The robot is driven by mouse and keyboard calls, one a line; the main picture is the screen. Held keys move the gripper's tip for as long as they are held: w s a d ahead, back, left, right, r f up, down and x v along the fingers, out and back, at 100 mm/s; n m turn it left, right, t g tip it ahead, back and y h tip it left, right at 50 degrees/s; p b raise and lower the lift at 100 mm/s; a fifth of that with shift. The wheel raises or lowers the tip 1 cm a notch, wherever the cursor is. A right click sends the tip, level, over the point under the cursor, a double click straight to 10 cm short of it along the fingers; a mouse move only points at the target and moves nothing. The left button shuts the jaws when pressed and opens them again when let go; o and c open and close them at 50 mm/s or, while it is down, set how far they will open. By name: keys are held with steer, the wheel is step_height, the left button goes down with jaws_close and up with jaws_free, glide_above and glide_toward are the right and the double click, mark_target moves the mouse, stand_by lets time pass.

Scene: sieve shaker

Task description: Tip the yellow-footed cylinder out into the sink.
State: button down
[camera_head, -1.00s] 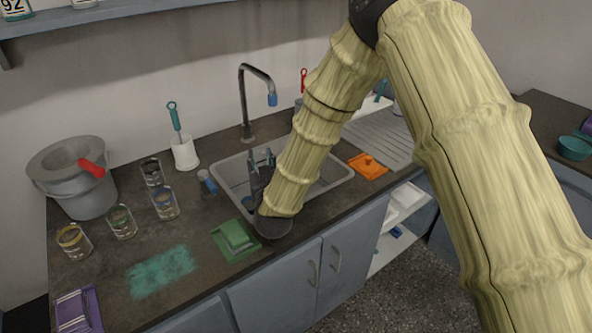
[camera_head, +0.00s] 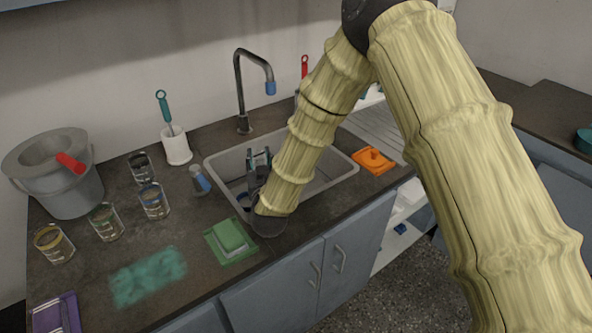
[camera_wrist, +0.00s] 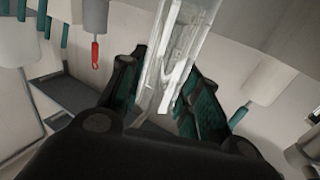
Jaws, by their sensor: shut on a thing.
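My gripper (camera_head: 259,160) is over the left part of the grey sink (camera_head: 337,181), with my arm coming down from the upper right. In the wrist view my gripper (camera_wrist: 172,100) is shut on a clear glass cylinder (camera_wrist: 180,50), which stands between the dark, teal-padded fingers and runs out of the top of the picture. No yellow foot shows on the held cylinder in either view, and I cannot tell whether anything is inside it. In the head view my gripper and arm hide most of it.
A dark tap (camera_head: 240,90) with a blue tip stands behind the sink. Several glass beakers (camera_head: 106,222), a grey bucket (camera_head: 60,185) and a brush in a white holder (camera_head: 176,145) stand left. A green sponge on a tray (camera_head: 230,238) lies in front; an orange item (camera_head: 373,160) lies right.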

steer(key=shift+w+d+m, duration=0.25)
steer(key=shift+d+m, duration=0.15)
steer(key=shift+d, duration=0.05)
steer(key=shift+w+d+f+m+g+y+b, duration=0.15)
steer(key=shift+w+d+m+g, duration=0.2)
steer(key=shift+d+m, duration=0.8)
steer(key=shift+w+d+m+g+y+b, duration=0.1)
steer(key=shift+w+d+m+g, duration=0.35)
steer(key=shift+m, duration=1.25)
steer(key=shift+w+d+f+m+g+y+b, duration=0.1)
steer(key=shift+w+d+m+g+y, duration=0.15)
steer(key=shift+d+m, duration=0.95)
steer(key=shift+s+a+m, duration=0.1)
steer(key=shift+a+m, duration=0.2)
steer(key=shift+m, duration=0.05)
steer(key=shift+d+r+m+g+b, duration=0.1)
steer(key=shift+r+m+g+b, duration=0.1)
steer(key=shift+m, duration=0.55)
steer(key=shift+d+r+m+g+b, duration=0.1)
steer(key=shift+r+m+g+b, duration=0.1)
steer(key=shift+m, duration=0.55)
steer(key=shift+w+d+f+m+y+b, duration=0.35)
steer(key=shift+d+f+m+y+b, duration=0.15)
steer(key=shift+d+f+m+b, duration=0.3)
